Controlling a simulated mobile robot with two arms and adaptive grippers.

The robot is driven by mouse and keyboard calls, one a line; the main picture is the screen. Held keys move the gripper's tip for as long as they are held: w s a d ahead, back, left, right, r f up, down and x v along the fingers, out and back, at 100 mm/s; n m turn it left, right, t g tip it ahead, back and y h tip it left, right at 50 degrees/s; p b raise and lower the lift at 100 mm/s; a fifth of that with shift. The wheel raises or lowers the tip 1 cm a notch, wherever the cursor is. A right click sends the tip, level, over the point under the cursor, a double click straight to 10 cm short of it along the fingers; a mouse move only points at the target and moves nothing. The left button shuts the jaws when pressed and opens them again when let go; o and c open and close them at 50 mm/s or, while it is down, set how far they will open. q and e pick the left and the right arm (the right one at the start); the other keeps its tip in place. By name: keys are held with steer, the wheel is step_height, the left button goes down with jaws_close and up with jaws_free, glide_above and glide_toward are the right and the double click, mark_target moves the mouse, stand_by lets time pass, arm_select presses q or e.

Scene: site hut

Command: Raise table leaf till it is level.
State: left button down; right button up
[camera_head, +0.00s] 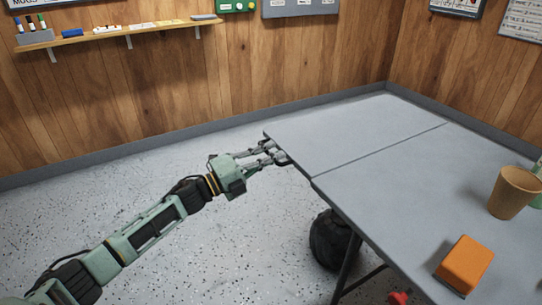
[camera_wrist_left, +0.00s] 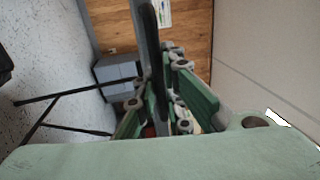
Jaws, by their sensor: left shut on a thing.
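The table leaf (camera_head: 345,130) is the pale grey panel at the far end of the table (camera_head: 385,195), beyond a thin dark seam. It looks level or nearly level with the main top; a small tilt is hard to judge. My left gripper (camera_head: 279,156) is shut on the leaf at its left edge, by a dark part there. In the left wrist view, my green fingers (camera_wrist_left: 155,112) stand on either side of a dark upright strip (camera_wrist_left: 150,45), and a pale panel fills the right side. My right gripper is not in view.
An orange block (camera_head: 464,264) and a tan cup (camera_head: 513,192) stand on the main top. A dark rounded bag-like thing (camera_head: 332,240) and a dark table leg (camera_head: 345,270) are underneath. The speckled floor left of the table is open. A wall shelf (camera_head: 120,31) holds markers.

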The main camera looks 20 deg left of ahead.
arm_select(q)
steer(key=c, duration=2)
jaws_free()
steer(key=shift+s+r, duration=0.1)
steer(key=shift+r, duration=0.1)
steer(key=shift+o, duration=0.8)
steer(key=shift+f, duration=0.1)
steer(key=shift+s+a, duration=0.1)
steer(key=v, duration=1.1)
steer(key=shift+s+a, duration=0.25)
steer(key=shift+f, duration=0.15)
